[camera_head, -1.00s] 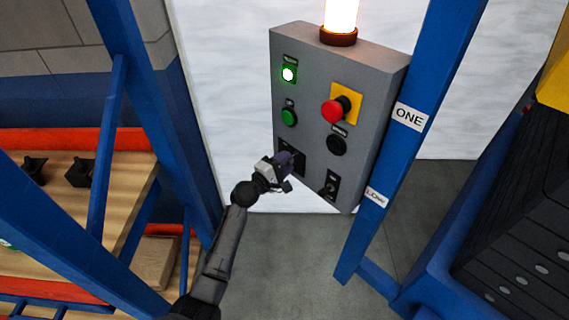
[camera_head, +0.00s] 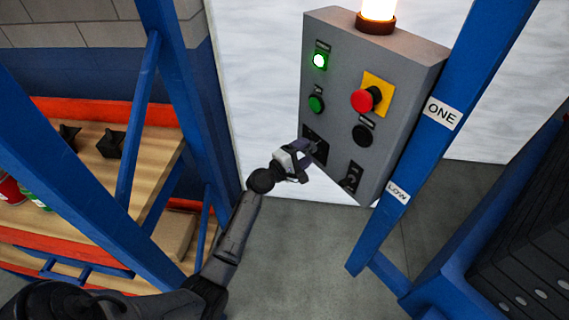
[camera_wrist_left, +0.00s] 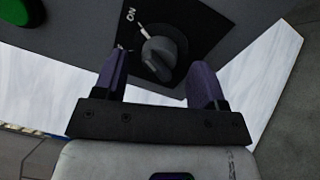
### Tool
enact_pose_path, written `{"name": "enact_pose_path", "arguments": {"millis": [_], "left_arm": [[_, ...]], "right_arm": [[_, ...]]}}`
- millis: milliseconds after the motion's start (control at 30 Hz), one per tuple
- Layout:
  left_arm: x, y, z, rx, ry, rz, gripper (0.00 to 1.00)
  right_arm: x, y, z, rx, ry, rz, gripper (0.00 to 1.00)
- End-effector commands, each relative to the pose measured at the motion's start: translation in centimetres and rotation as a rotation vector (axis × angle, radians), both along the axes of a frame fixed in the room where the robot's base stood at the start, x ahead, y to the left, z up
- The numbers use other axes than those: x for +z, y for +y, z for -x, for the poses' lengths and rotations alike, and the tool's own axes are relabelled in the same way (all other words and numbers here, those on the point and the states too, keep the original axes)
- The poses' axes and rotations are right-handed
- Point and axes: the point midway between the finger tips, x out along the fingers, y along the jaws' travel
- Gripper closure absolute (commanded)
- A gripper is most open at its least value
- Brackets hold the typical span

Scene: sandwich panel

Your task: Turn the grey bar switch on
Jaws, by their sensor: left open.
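The grey control panel (camera_head: 335,110) stands right of centre in the head view. My left gripper (camera_head: 304,156) is at its lower left switch, whose black plate (camera_head: 319,147) is partly hidden behind the gripper. In the left wrist view, the grey bar switch (camera_wrist_left: 160,56) sits on a black plate with an "ON" label at its upper left. A short white mark lies between the knob and that label. My open left gripper (camera_wrist_left: 158,78) has one purple finger on each side of the knob, with gaps visible. Contact cannot be told. My right gripper is not in view.
The panel also bears a lit green lamp (camera_head: 320,61), a green button (camera_head: 316,104), a red mushroom button (camera_head: 362,100), a black knob (camera_head: 362,135) and another switch (camera_head: 351,178) at the lower right. A blue post (camera_head: 415,155) stands right; shelving (camera_head: 130,120) stands left.

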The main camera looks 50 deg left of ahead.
Motion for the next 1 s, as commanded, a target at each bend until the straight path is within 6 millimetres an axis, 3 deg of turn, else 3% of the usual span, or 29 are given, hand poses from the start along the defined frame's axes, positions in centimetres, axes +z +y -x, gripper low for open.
{"name": "enact_pose_path", "arguments": {"millis": [300, 500, 700, 1000], "left_arm": [[-0.4, 0.5, 6.4, 0.0, 0.003, -0.002, 0.35], [-0.7, 0.8, 9.6, 0.001, 0.002, -0.003, 0.35], [-0.8, 1.0, 11.4, 0.001, 0.001, -0.002, 0.35], [-0.8, 1.0, 11.9, 0.0, -0.001, -0.001, 0.35]], "right_arm": [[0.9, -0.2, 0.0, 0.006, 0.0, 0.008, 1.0], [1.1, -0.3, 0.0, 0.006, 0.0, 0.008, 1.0], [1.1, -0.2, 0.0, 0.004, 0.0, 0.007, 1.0], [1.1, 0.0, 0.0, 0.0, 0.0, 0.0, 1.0]]}}
